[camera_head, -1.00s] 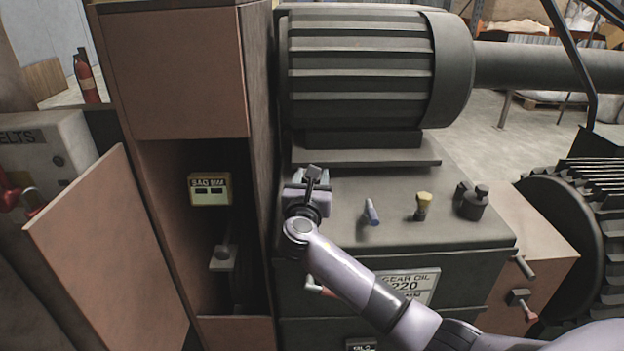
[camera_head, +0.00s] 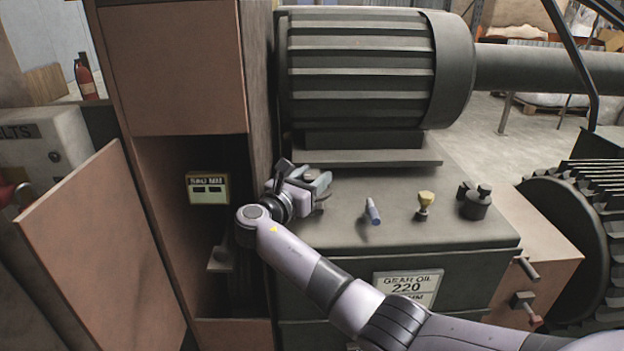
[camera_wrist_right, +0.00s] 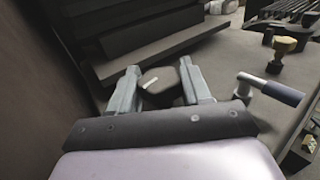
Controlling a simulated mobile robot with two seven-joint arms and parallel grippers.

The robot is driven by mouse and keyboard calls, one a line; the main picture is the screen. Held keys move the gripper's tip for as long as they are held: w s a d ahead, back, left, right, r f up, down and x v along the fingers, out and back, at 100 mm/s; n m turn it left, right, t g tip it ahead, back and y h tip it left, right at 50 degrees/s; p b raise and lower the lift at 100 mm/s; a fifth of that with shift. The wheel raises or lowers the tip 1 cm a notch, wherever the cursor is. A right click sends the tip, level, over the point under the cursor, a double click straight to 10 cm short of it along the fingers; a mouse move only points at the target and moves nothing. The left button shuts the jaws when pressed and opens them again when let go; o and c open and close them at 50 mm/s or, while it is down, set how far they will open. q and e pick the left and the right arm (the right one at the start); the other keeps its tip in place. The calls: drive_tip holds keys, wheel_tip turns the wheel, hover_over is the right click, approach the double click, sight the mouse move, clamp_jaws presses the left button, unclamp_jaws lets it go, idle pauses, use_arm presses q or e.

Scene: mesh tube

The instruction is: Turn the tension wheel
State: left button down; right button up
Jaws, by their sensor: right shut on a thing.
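My right gripper (camera_head: 316,186) is over the left end of the gearbox top, beside the brown cabinet. In the right wrist view its two grey fingers stand on either side of a small dark wheel (camera_wrist_right: 158,82) with a short white mark on it, and are shut on it. I take this to be the tension wheel; its lower part is hidden by the gripper. In the head view the gripper hides most of the wheel. My left gripper is not in view.
A blue-handled lever (camera_head: 373,211), a yellow-topped plug (camera_head: 424,204) and a dark cap (camera_head: 475,203) stand on the gearbox to the right. The ribbed motor (camera_head: 365,70) rises behind. The cabinet (camera_head: 172,70) is close on the left, its lower door (camera_head: 100,250) open.

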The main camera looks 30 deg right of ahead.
sight(312, 175)
drive_tip(key=o, duration=1)
drive_tip(key=shift+r, duration=0.1)
wheel_tip(312, 175, up, 20)
drive_tip(key=shift+f+p, duration=0.1)
drive_tip(key=shift+p, duration=0.3)
